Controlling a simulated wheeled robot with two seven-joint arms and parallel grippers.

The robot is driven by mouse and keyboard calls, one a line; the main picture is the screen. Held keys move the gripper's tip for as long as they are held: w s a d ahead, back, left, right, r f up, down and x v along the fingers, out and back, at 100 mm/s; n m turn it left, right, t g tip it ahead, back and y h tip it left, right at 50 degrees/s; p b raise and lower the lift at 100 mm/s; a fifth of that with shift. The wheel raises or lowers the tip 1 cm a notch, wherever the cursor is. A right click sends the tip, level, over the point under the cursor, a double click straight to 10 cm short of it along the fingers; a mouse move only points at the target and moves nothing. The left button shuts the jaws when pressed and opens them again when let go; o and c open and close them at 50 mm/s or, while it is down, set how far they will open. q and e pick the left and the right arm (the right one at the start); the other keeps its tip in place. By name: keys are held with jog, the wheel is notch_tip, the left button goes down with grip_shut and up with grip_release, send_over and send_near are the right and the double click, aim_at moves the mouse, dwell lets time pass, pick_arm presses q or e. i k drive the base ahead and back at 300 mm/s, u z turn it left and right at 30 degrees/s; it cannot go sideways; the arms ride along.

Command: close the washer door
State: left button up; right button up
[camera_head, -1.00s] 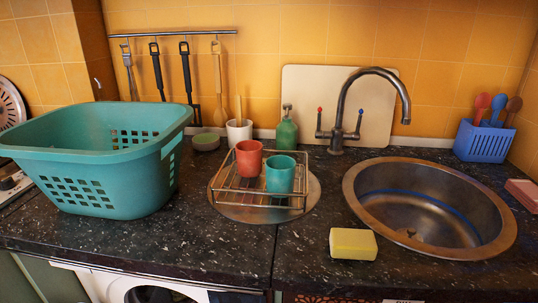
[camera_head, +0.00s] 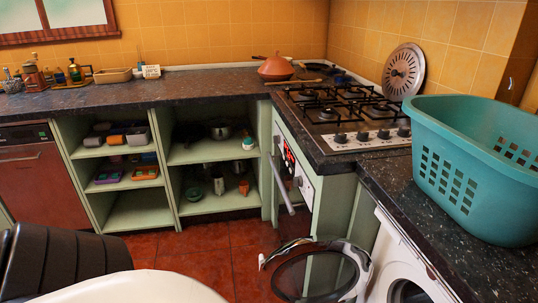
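The washer (camera_head: 382,262) is a white front-loader under the dark counter at the lower right. Its round dark drum opening (camera_head: 410,292) is partly cut off by the bottom edge. The washer door (camera_head: 318,272) is a round, see-through dark pane with a pale and dark rim. It stands open, swung out to the left of the opening over the red floor, and its lower part is cut off. Neither of my grippers shows in the head view.
A teal basket (camera_head: 480,150) sits on the counter above the washer. The gas stove (camera_head: 345,108) and oven front (camera_head: 295,165) stand behind the door. Open green shelves (camera_head: 140,210) line the back. Red tiled floor (camera_head: 215,255) is clear between.

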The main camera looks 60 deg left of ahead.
aim_at(277, 259)
jog(key=u, duration=2.6)
jog(key=i, duration=3.35)
jog(key=z, duration=3)
jog(key=i, duration=0.2)
jog(key=u, duration=0.15)
